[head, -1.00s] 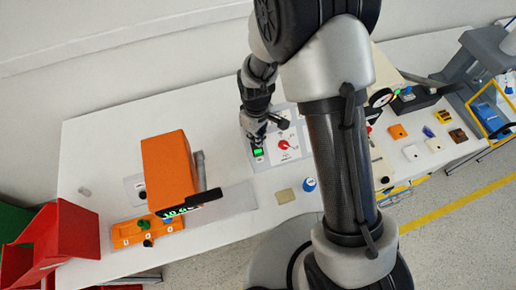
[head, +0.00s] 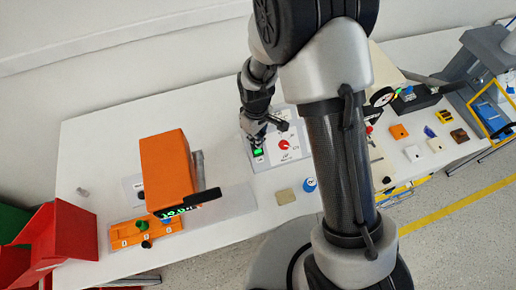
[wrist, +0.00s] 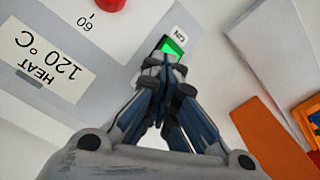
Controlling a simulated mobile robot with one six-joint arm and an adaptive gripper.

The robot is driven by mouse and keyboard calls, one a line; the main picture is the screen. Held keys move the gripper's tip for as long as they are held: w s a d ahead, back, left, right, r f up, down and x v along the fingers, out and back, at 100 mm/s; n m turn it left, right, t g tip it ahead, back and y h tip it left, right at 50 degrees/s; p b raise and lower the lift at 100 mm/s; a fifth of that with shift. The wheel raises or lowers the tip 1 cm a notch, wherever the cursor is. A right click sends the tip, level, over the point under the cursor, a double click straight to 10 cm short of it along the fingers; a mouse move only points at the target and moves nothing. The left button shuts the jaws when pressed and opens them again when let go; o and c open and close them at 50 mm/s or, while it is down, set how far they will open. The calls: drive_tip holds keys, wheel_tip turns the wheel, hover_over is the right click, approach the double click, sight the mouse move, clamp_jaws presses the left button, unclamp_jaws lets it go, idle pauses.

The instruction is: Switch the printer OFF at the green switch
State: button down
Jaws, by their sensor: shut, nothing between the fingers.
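The green switch (head: 258,151) sits on a light grey panel (head: 262,163) and glows green. In the wrist view the lit green switch (wrist: 172,47) shows just past my fingertips, with a label reading "ON" beside it. My gripper (head: 259,141) is shut and empty, its tips (wrist: 163,62) close over the near edge of the switch. I cannot tell whether the tips touch it. The fingers hide the lower part of the switch. A printer is not clearly identifiable in these views.
A red knob (head: 283,145) is on the same panel, right of the switch. A "HEAT 120 °C" label (wrist: 50,65) is beside it. An orange box-shaped device (head: 165,170) stands to the left. A blue round item (head: 310,184) lies in front.

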drive_tip(key=shift+r+p, duration=2.45)
drive_tip(key=shift+r, duration=0.95)
drive_tip(key=s+d+r+m+t+b, duration=0.1)
drive_tip(key=s+d+r+m, duration=0.2)
drive_tip(key=r, duration=0.6)
drive_tip(key=s+d+r+m+t+b, duration=0.15)
drive_tip(key=d+r, duration=0.25)
drive_tip(key=r, duration=0.4)
drive_tip(key=s+d+r+m+t+b, duration=0.1)
drive_tip(key=s+d+r+m, duration=0.1)
drive_tip(key=s, duration=0.5)
drive_tip(key=s+d+r+m+t+b, duration=0.1)
drive_tip(key=s+d+r+m, duration=0.1)
drive_tip(key=s, duration=0.6)
wheel_tip(320, 180, up, 3)
drive_tip(key=shift+d+f+m, duration=0.2)
drive_tip(key=shift+d+m, duration=0.15)
drive_tip(key=shift+d, duration=0.5)
